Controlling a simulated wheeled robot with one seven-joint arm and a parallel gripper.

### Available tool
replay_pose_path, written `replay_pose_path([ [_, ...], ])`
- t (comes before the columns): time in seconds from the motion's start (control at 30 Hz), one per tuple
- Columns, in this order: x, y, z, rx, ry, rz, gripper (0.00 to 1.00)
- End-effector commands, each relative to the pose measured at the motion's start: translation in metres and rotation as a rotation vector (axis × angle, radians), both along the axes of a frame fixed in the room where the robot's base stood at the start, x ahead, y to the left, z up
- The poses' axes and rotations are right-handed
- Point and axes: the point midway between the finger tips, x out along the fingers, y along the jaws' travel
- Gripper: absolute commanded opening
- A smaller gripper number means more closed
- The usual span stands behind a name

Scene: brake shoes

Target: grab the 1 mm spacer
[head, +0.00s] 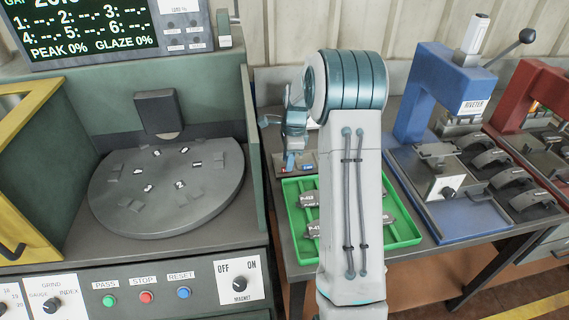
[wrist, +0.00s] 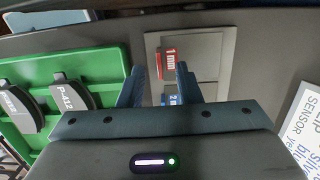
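The 1 mm spacer (wrist: 166,63) is a small red block with a white label, standing in a grey holder (wrist: 209,45). It also shows as a small red spot in the head view (head: 282,170). A blue spacer marked 2 (wrist: 171,99) sits in the same holder, nearer my palm in the wrist view. My gripper (wrist: 159,70) is open and empty, pointing at the holder. In the wrist picture the red spacer lies between the fingertips, closer to the right one. I cannot tell the remaining height gap. In the head view my gripper (head: 291,161) is above the holder, partly hidden by my arm.
A green tray (wrist: 108,63) with grey brake pads lies beside the holder. A printed card (wrist: 302,125) lies on the other side. A grinder with a round table (head: 165,215) stands left; a blue riveter press (head: 440,85) stands right.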

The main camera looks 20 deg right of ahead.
Motion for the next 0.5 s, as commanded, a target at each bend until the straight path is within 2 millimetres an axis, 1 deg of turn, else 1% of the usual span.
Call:
replay_pose_path([
  [0.03,-0.001,0.001,-0.007,0.001,0.004,-0.001,0.31],
  [0.17,0.0,0.002,-0.018,0.0,0.002,0.0,0.31],
  [0.4,0.0,0.003,-0.02,-0.001,0.0,0.001,0.31],
  [0.47,0.0,0.003,-0.02,-0.001,0.0,0.001,0.14],
  [0.5,0.0,0.003,-0.02,-0.001,0.0,0.001,0.03],
])
